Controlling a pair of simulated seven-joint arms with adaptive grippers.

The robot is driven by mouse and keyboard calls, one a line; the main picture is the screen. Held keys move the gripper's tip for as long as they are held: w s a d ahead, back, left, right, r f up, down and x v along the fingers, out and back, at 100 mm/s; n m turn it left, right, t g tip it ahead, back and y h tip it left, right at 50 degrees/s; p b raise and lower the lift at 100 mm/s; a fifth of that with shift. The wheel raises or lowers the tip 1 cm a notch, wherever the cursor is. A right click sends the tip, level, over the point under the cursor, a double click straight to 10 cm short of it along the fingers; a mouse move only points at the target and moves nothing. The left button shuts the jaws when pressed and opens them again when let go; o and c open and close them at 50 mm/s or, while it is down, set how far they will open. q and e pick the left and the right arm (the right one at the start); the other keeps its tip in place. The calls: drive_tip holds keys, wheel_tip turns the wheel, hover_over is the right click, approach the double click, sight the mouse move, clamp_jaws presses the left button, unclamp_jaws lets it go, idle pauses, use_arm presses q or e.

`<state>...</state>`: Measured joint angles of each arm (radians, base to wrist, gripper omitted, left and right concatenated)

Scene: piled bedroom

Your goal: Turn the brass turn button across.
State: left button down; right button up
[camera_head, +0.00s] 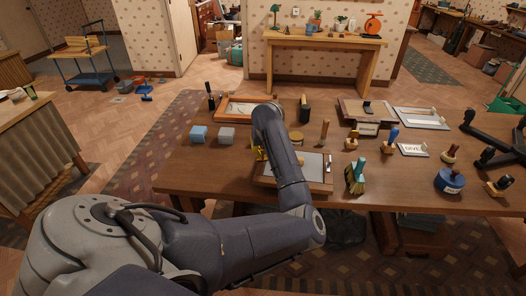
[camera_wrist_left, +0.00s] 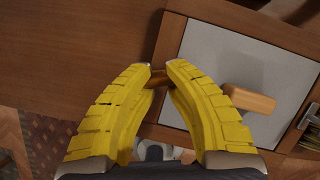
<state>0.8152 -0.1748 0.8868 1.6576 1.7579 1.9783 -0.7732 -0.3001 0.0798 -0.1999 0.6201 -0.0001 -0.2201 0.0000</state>
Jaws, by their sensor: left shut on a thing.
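A shallow wooden frame with a pale grey panel (camera_head: 312,168) lies on the table in front of me, and it fills the right of the left wrist view (camera_wrist_left: 220,55). My left gripper (camera_wrist_left: 158,66) has yellow fingers closed at the frame's left edge. Between their tips is a small brown-gold piece (camera_wrist_left: 159,78), which looks like the brass turn button. Its angle is mostly hidden by the fingers. In the head view my left arm covers most of the gripper and the button. My right gripper is not in view.
A wooden handle (camera_wrist_left: 248,98) stands on the grey panel. Blue (camera_head: 199,133) and grey blocks (camera_head: 226,135) are left of my arm. A teal brush (camera_head: 356,178), several stamps and a dark forked object (camera_head: 490,140) are to the right. The table's front left is clear.

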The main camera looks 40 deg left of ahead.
use_arm(q)
drive_tip(key=shift+d+f+m+t+h, duration=0.1)
drive_tip(key=shift+m+t+h, duration=0.2)
drive_tip(key=shift+m, duration=0.65)
drive_tip(key=shift+d+m+t+h, duration=0.1)
drive_tip(key=shift+m+t+h, duration=0.15)
drive_tip(key=shift+m, duration=0.7)
drive_tip(key=c, duration=0.8)
unclamp_jaws()
drive_tip(key=shift+c, duration=0.2)
drive_tip(key=shift+a, duration=0.1)
drive_tip(key=shift+s+r, duration=0.1)
drive_tip(key=shift+r, duration=0.3)
drive_tip(key=v, duration=1.1)
drive_tip(key=shift+r, duration=0.2)
drive_tip(key=shift+c, duration=0.3)
